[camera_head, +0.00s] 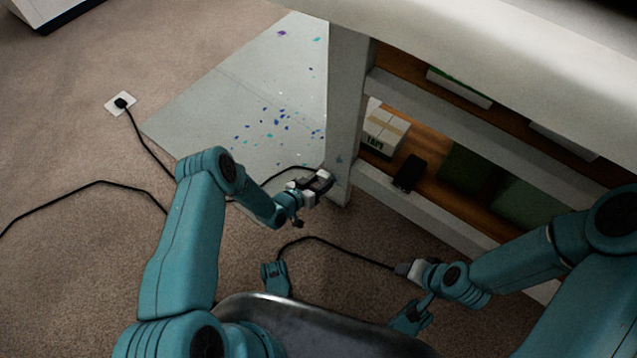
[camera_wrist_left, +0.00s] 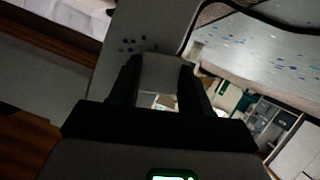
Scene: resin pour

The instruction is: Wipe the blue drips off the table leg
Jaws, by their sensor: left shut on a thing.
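The pale table leg (camera_head: 345,105) stands right of centre in the head view. In the left wrist view the leg (camera_wrist_left: 112,75) carries several small dark blue drips (camera_wrist_left: 130,45), just left of the fingertips. My left gripper (camera_head: 322,180) is at the lower part of the leg. It is shut on a pale grey pad (camera_wrist_left: 160,72), which shows between its dark fingers in the left wrist view. I cannot tell whether the pad touches the leg. My right gripper (camera_head: 405,269) is low over the carpet; its jaws are too small to read.
A pale sheet (camera_head: 215,100) with blue and purple spots lies left of the leg. Black cables (camera_head: 75,190) cross the carpet, one from a floor socket (camera_head: 115,104). Shelf boards right of the leg hold a taped box (camera_head: 385,128) and a black object (camera_head: 409,173).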

